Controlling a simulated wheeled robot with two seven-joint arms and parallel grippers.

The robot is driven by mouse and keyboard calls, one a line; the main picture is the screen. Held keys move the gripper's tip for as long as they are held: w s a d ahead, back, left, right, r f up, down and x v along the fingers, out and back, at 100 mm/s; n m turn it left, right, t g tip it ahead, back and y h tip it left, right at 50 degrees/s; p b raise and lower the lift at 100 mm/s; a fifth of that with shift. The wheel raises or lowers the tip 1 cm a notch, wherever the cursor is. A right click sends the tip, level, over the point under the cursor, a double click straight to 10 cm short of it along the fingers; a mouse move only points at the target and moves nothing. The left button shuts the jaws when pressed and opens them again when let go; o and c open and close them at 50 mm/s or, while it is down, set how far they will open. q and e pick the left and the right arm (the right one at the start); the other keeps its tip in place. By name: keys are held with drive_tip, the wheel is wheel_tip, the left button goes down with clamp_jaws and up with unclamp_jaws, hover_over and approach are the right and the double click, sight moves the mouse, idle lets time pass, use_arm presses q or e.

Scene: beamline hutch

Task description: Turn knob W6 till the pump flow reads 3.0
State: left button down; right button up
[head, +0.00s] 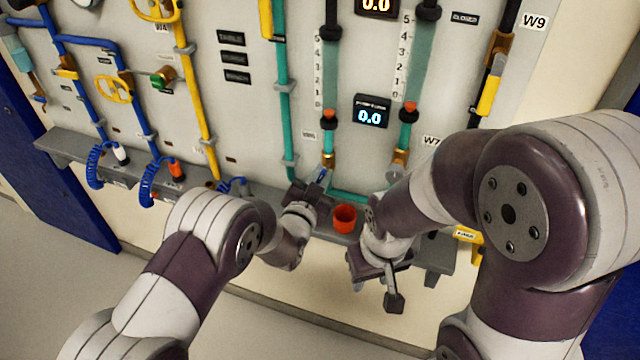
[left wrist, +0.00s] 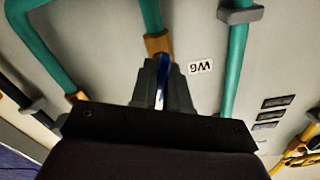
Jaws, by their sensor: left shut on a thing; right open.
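Knob W6 is a blue handle (left wrist: 161,82) by a brass fitting (left wrist: 157,43) on a teal pipe. The W6 label (left wrist: 200,67) shows upside down beside it in the left wrist view. My left gripper (head: 318,186) is at the knob, with its fingers closed on both sides of the blue handle; in the head view they hide most of it. A display (head: 370,116) above reads 0.0; its small caption is hard to read. A second display (head: 376,6) at the top edge also reads 0.0. My right gripper (head: 376,284) is open and empty, below the ledge.
A grey ledge (head: 262,190) runs along the panel foot. An orange-red cup (head: 345,218) stands on it between my grippers. The W7 label (head: 431,141) and its brass fitting (head: 399,160) are to the right. Yellow and blue pipes with valves fill the left panel.

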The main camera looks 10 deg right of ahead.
use_arm(q)
drive_tip(key=m+b, duration=0.1)
drive_tip(key=m, duration=0.1)
drive_tip(key=m+b, duration=0.1)
drive_tip(key=b, duration=0.1)
drive_tip(key=shift+f+m, duration=0.3)
drive_tip(key=shift+m, duration=0.1)
drive_tip(key=m+b, duration=0.3)
drive_tip(key=shift+s+d+m, duration=0.1)
drive_tip(key=shift+m, duration=0.2)
drive_tip(key=m+b, duration=0.3)
drive_tip(key=shift+f, duration=0.1)
drive_tip(key=shift+m+b, duration=1.15)
drive_tip(key=shift+m, duration=0.55)
drive_tip(key=c, duration=1.2)
unclamp_jaws()
